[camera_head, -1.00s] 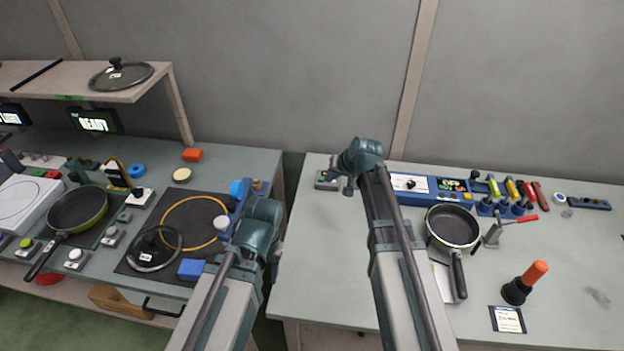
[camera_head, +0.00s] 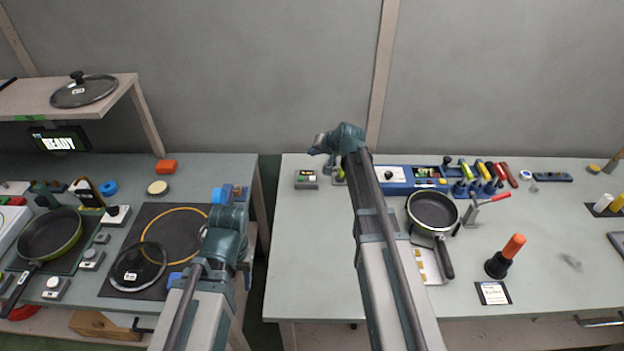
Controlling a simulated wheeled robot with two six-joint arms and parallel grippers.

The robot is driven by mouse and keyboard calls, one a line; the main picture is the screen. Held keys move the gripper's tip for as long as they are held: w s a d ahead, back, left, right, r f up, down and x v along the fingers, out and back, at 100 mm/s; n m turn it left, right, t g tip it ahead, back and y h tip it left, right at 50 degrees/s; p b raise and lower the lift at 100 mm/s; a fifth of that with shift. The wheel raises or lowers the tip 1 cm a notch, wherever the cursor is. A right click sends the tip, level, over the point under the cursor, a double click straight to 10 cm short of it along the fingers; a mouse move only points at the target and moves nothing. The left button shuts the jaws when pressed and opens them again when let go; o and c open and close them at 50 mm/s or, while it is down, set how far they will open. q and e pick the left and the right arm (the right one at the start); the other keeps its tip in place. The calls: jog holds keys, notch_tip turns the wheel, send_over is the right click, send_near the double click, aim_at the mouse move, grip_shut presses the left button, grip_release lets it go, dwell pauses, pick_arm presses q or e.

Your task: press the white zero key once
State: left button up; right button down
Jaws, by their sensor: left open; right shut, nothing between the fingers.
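A small grey box (camera_head: 306,180) stands near the back left corner of the right table. It has a dark display, a green key and a white key (camera_head: 312,178) beside it; any label is too small to read. My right gripper (camera_head: 318,148) is shut and empty, pointing left, just behind and above the box in the picture. It appears apart from the white key, though its height is hard to judge. My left gripper (camera_head: 245,266) is open over the right edge of the left table; its fingers are mostly hidden behind its wrist.
The right table's front left is clear.

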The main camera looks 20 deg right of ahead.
jog(key=b, duration=0.8)
send_near(310, 176)
jog(key=shift+w+a+f, duration=0.3)
jog(key=shift+w+f, duration=0.15)
jog(key=shift+w, duration=0.3)
jog(key=shift+w+a+f, duration=0.25)
jog(key=shift+w+f, duration=0.2)
jog(key=shift+w, duration=0.3)
jog(key=shift+w+a+f, duration=0.3)
jog(key=shift+w+f, duration=0.2)
jog(key=shift+w, duration=0.25)
jog(key=shift+f, duration=0.1)
jog(key=shift+f+b, duration=0.3)
jog(key=shift+b, duration=0.1)
jog(key=shift+f+b, duration=0.45)
jog(key=shift+f, duration=0.05)
jog(key=shift+r, duration=0.2)
jog(key=shift+r+p, duration=0.75)
jog(key=shift+p, duration=0.15)
notch_tip(310, 176, up, 5)
jog(key=p, duration=0.5)
